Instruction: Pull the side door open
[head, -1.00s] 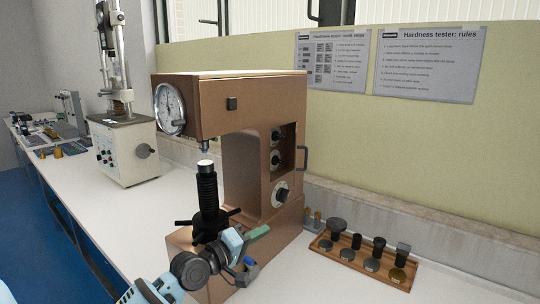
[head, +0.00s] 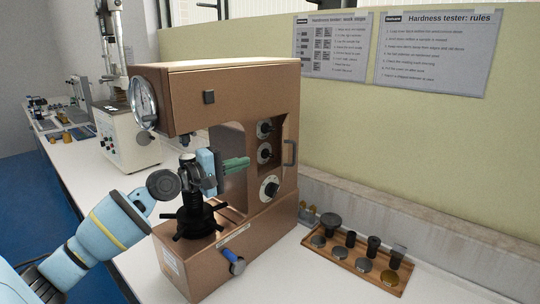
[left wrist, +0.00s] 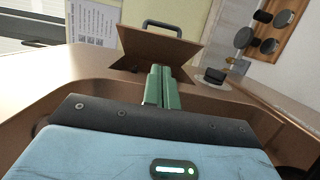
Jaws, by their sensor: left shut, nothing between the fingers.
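The brown hardness tester (head: 215,90) stands on the white bench. A dark handle (head: 290,152) shows at the right edge of its column; in the left wrist view the handle (left wrist: 162,27) sits on top of a brown panel, apparently the side door (left wrist: 157,47). That panel looks angled to the body, but I cannot tell how far open it is. My left gripper (head: 246,163) has its green fingers shut and empty, between the spindle and the column, left of the handle and apart from it. In the left wrist view the fingertips (left wrist: 160,70) point towards the panel.
A black spindle (head: 194,212) with lever arms stands just below my left gripper. A wooden tray (head: 317,248) with several weights and anvils lies right of the tester. Another tester (head: 128,135) stands behind left. A wall with posters (head: 430,50) rises behind the bench.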

